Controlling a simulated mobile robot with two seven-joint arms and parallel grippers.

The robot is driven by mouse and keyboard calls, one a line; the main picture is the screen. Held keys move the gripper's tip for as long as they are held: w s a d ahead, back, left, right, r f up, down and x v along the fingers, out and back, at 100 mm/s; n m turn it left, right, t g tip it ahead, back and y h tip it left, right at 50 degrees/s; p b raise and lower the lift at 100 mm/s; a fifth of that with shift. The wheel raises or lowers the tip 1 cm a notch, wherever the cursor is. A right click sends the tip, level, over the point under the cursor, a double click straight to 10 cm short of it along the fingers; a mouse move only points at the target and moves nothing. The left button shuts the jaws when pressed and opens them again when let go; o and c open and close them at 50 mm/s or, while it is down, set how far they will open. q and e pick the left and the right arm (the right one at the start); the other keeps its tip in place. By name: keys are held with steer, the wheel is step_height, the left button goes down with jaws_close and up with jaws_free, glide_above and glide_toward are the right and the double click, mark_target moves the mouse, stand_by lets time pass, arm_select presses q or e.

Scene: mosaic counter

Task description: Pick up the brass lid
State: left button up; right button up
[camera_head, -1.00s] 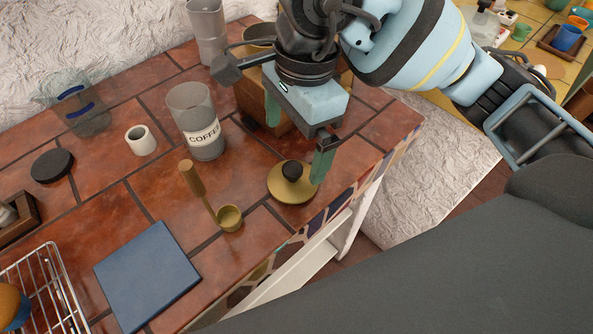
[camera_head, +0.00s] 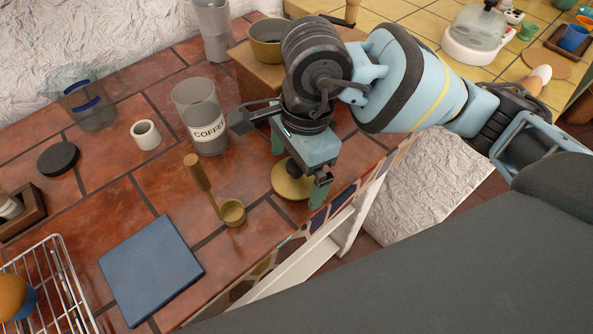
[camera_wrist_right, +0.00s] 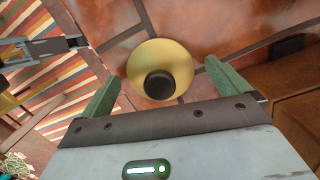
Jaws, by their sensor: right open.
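The brass lid (camera_head: 287,187) is a round gold disc with a black knob, lying on the tiled counter near its front edge. My right gripper (camera_head: 297,172) is open above it, and its wrist hides part of the lid in the head view. In the right wrist view the lid (camera_wrist_right: 160,58) and its black knob (camera_wrist_right: 159,85) show between the two green fingers (camera_wrist_right: 160,85), with room on both sides. I cannot tell how far above the lid the fingertips are.
A coffee jar (camera_head: 206,122) stands behind and left of the lid. A brass scoop (camera_head: 232,211) lies to its left, with a blue board (camera_head: 150,270) beyond. A wooden box (camera_head: 255,80) with a bowl (camera_head: 266,42) stands behind my arm. The counter's front edge is close.

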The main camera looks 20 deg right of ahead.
mark_target(294, 166)
steer(key=shift+c, duration=0.3)
steer(key=c, duration=1)
steer(key=shift+o, duration=0.2)
steer(key=shift+r, duration=0.1)
steer(key=shift+r, duration=0.65)
step_height(294, 166, up, 2)
steer(key=shift+s+a+r, duration=0.1)
steer(key=shift+s, duration=0.05)
steer(key=s+a, duration=0.3)
steer(key=s, duration=0.4)
steer(key=s+a+r, duration=0.1)
steer(key=s+a, duration=0.3)
steer(key=s, duration=0.3)
steer(key=shift+b, duration=0.4)
